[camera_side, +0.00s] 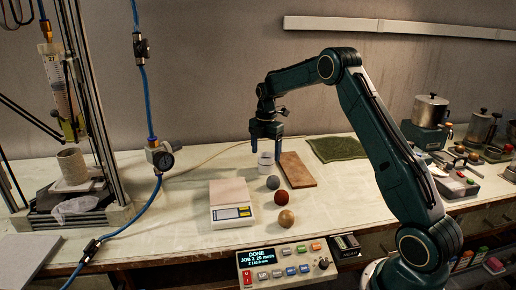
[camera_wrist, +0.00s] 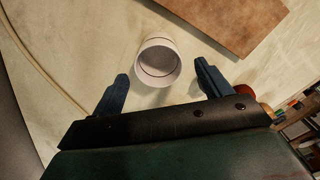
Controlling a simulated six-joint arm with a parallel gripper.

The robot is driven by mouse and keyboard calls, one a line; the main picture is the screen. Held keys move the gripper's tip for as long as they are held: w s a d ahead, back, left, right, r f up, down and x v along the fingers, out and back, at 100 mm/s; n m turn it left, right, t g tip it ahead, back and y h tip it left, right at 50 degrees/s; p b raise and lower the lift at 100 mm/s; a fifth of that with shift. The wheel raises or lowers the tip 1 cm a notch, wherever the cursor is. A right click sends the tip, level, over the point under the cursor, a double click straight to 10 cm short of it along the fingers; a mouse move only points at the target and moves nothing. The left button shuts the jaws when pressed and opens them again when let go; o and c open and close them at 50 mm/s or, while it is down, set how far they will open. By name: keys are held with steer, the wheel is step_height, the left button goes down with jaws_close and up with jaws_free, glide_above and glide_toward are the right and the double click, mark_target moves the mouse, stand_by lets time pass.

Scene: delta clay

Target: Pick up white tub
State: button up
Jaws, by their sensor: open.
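The white tub (camera_side: 265,163) stands upright on the table below my gripper (camera_side: 266,137). In the wrist view the tub (camera_wrist: 158,62) is open at the top and looks empty, with a thin dark line inside. My gripper (camera_wrist: 162,88) is open, with one finger to the left and one to the right of the tub in that view. The fingers look apart from the tub and above it. Nothing is held between them.
A brown board (camera_side: 297,170) lies just right of the tub. A grey ball (camera_side: 273,182), a red ball (camera_side: 281,197) and a tan ball (camera_side: 286,218) lie in front. A scale (camera_side: 231,203) sits front left. A green cloth (camera_side: 337,148) lies behind right. A cable (camera_wrist: 42,62) runs left of the tub.

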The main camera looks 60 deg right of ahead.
mark_target(265, 160)
steer(key=shift+f, duration=2.2)
steer(key=c, duration=1)
steer(key=shift+c, duration=0.2)
steer(key=shift+r, duration=0.15)
step_height(265, 160, up, 20)
